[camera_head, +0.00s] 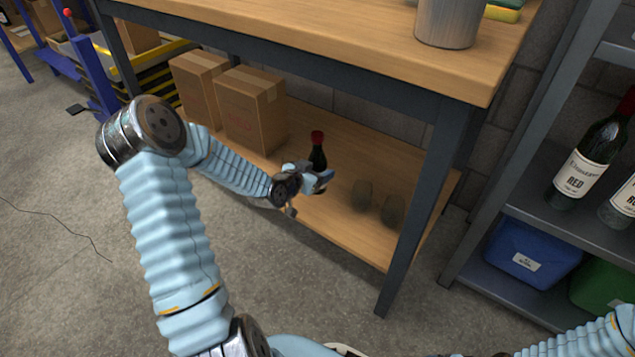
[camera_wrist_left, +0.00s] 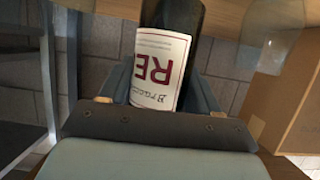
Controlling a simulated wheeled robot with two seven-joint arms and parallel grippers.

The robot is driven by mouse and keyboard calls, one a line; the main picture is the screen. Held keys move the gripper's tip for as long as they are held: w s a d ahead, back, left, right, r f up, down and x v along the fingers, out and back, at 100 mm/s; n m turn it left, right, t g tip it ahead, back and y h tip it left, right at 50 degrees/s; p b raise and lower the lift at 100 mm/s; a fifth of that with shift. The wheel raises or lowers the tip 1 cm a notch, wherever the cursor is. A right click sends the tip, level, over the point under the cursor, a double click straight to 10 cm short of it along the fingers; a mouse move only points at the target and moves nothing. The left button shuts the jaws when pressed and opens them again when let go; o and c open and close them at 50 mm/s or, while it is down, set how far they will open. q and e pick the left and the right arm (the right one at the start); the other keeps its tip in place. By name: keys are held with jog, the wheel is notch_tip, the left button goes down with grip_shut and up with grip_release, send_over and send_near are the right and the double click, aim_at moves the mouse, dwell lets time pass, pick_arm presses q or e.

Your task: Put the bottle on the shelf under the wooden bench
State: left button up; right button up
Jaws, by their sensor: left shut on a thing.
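A dark wine bottle (camera_head: 318,153) with a red cap and a white label is in my left gripper (camera_head: 320,180), at the lower shelf (camera_head: 342,160) under the wooden bench (camera_head: 380,45). The bottle looks about upright. I cannot tell whether its base touches the shelf; the gripper hides its lower part. In the left wrist view the bottle (camera_wrist_left: 172,20) with its red-lettered label sits between the fingers of my left gripper (camera_wrist_left: 160,95), which is shut on it. My right gripper is out of view.
Two cardboard boxes (camera_head: 250,110) stand left of the bottle on the lower shelf. Two dark, see-through glasses (camera_head: 362,193) stand to its right. A bench leg (camera_head: 427,200) is at the front right. A rack (camera_head: 545,215) with bottles and bins stands further right.

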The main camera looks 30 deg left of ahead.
pick_arm(q)
jog(key=shift+w+a+f, duration=0.25)
jog(key=shift+w+f, duration=0.2)
jog(key=shift+f, duration=0.1)
jog(key=f, duration=0.2)
jog(key=f+b, duration=0.1)
jog(key=f, duration=0.1)
jog(key=shift+w+a, duration=0.2)
jog(key=shift+w, duration=0.1)
jog(key=shift+r, duration=0.1)
jog(key=o, duration=0.9)
jog(key=shift+f, duration=0.2)
jog(key=o, duration=0.5)
jog(key=shift+r, duration=0.1)
